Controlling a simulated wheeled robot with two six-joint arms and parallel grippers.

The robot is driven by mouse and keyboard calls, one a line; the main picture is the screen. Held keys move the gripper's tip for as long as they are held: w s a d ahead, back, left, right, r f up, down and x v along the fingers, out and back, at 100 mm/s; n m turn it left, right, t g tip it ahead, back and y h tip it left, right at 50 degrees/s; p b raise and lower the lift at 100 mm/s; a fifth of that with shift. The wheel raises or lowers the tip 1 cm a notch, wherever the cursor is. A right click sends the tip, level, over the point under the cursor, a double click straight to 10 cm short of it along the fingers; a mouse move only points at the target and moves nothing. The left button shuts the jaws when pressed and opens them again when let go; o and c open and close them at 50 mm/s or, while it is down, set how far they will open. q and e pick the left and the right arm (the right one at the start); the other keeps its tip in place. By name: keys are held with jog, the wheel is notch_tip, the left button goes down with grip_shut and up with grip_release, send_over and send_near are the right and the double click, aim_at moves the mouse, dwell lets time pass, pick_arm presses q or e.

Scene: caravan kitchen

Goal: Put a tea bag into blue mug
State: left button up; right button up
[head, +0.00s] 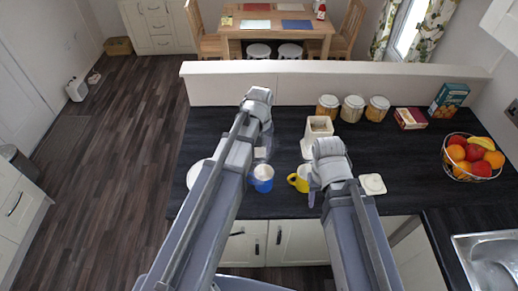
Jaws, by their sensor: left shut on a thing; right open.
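The blue mug (263,178) stands on the dark counter, partly hidden by my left arm. My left gripper (261,154) is just behind and above the mug in the picture, shut on a small pale tea bag (260,152). The bag appears to be above the mug's rim, not inside it. A cream open box (319,127), which looks like a tea caddy, stands behind, to the right. My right gripper (313,196) is open and empty beside the yellow mug (299,180); its fingers are mostly hidden by its wrist.
A square cream lid (372,184) lies right of my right gripper. Three jars (352,109) and boxes (410,118) line the back of the counter. A fruit basket (471,160) stands at right near the sink (488,262). A white plate (196,172) is at left, partly covered by my arm.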

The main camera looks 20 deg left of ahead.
aim_at(260, 157)
pick_arm(q)
notch_tip(260, 157, down, 5)
jog(key=b, duration=0.4)
jog(key=shift+r, duration=0.1)
jog(key=o, duration=1.4)
jog(key=shift+c, duration=0.2)
jog(key=shift+r, duration=0.15)
notch_tip(260, 157, up, 8)
jog(key=p, duration=0.7)
jog(key=shift+f+p, duration=0.2)
jog(key=shift+p, duration=0.2)
